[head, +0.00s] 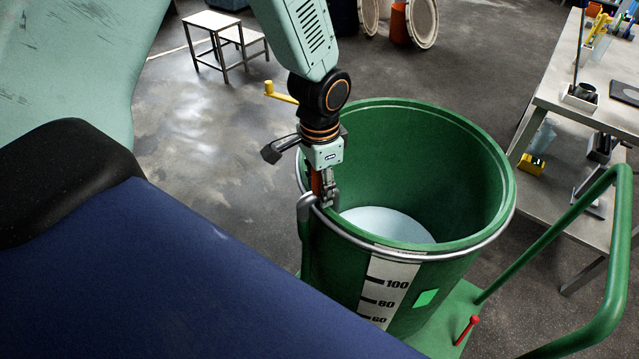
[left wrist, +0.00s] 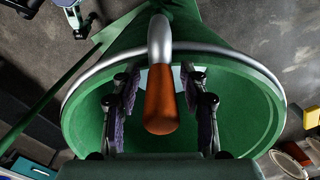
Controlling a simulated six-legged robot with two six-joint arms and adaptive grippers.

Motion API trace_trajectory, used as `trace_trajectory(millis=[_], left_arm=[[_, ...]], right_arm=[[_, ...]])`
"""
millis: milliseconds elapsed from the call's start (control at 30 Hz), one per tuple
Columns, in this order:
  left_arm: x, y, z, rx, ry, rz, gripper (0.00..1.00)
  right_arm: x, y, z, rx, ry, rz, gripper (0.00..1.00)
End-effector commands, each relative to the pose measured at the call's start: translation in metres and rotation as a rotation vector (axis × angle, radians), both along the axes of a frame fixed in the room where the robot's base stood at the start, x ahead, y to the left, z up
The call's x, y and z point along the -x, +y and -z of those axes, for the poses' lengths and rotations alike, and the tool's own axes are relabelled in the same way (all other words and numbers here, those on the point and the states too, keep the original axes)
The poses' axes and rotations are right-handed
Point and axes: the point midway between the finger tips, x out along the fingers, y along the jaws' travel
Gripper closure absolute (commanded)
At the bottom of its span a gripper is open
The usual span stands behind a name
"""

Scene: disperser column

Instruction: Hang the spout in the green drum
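The green drum (head: 460,160) stands open at the centre right, with a pale surface inside. The spout, a grey bent pipe (left wrist: 159,38) with an orange-brown grip (left wrist: 161,100), is hooked over the drum's rim. In the head view, the spout's pipe (head: 304,207) shows at the left rim, its bend outside and the grip inside. My left gripper (head: 328,192) is at that rim. In the left wrist view, my left gripper's fingers (left wrist: 162,112) stand on either side of the grip, with gaps visible. The spout's lower end is hidden. My right gripper is not seen.
The drum stands on a green cart with a tall handle (head: 612,270) at the right. A workbench (head: 550,90) with tools is at the right. A small stool (head: 215,30) stands at the back left. Floor is clear left of the drum.

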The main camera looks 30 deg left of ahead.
Motion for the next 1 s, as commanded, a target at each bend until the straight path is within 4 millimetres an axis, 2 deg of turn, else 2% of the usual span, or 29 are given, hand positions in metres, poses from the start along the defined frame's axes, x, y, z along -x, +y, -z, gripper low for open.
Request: trace_trajectory(millis=[300,433,567,800,1000], left_arm=[[0.001,0.0,0.001,0.0,0.004,0.0,0.5],[0.0,0.0,-0.008,0.0,0.001,0.0,0.5],[0.0,0.0,-0.029,0.001,-0.003,0.0,0.5],[0.0,0.0,-0.079,0.001,-0.003,0.0,0.5],[0.0,0.0,-0.109,0.0,-0.002,0.0,0.5]], right_arm=[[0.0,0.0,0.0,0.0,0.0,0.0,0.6],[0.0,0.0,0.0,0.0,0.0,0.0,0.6],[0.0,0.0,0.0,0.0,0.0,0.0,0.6],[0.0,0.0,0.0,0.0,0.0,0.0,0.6],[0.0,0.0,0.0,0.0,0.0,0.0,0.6]])
